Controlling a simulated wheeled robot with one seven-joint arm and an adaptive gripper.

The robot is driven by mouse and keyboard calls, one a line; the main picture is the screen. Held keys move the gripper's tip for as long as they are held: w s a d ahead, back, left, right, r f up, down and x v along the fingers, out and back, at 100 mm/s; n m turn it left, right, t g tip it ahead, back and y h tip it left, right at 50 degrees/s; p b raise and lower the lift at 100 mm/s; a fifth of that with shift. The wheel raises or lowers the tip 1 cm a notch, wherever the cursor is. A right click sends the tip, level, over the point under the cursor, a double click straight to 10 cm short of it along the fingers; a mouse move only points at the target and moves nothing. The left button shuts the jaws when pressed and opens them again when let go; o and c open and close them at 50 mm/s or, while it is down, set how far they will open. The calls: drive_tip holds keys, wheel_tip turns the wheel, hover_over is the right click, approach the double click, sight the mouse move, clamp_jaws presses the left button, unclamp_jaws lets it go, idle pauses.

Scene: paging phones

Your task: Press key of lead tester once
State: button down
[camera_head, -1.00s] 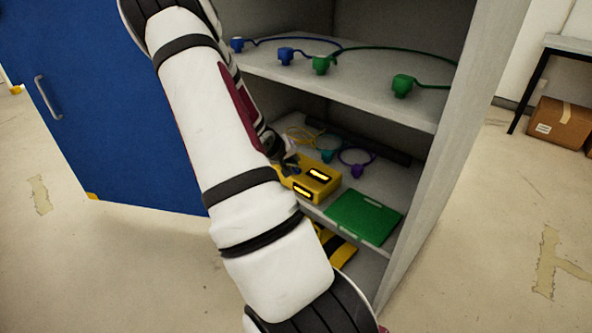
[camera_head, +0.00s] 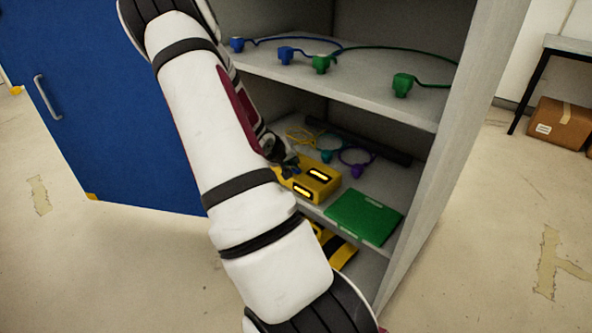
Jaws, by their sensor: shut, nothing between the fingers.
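The lead tester looks to be the yellow box (camera_head: 322,178) on the middle shelf of the cabinet. Two lit yellow-white windows show on it, one on the top and one on the front. My gripper (camera_head: 287,166) is shut and empty, at the left back part of the box. My white arm hides the box's left side, and I see no key clearly. I cannot tell whether the fingertips touch the box.
A green flat case (camera_head: 363,216) lies right of the box. Green and purple leads (camera_head: 357,163) lie behind it. The upper shelf (camera_head: 372,98) with blue and green plugs is above. A blue door (camera_head: 110,120) stands open at left.

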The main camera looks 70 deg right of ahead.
drive_tip(key=shift+f, duration=0.2)
drive_tip(key=shift+r, duration=0.1)
idle(0.4)
drive_tip(key=shift+r+p, duration=0.8)
drive_tip(key=shift+p, duration=0.1)
wheel_tip(320, 180, up, 5)
drive_tip(key=p, duration=0.5)
drive_tip(key=shift+p, duration=0.3)
idle(0.4)
